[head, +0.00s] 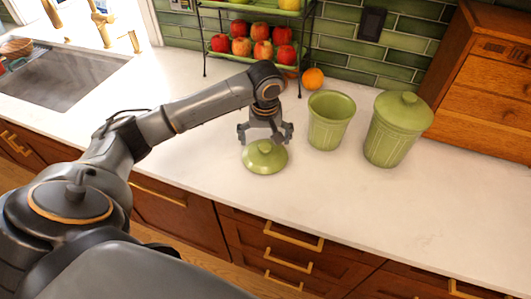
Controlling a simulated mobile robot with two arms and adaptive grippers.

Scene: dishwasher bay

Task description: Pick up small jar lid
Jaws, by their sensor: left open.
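The small jar lid (265,163) is green and round with a knob on top. It lies on the white countertop in the head view, in front of an open green jar (330,121) and to its left. My left gripper (265,137) is open and points down just above the lid. Its fingers are spread to either side of the knob; I cannot tell whether they touch the lid. My right gripper is not in view.
A larger green jar (396,136) with its lid on stands right of the open jar. A fruit rack (257,60) with apples, an orange (312,78) and a wooden cabinet (485,80) stand behind. A sink (62,77) is at left. The front right counter is clear.

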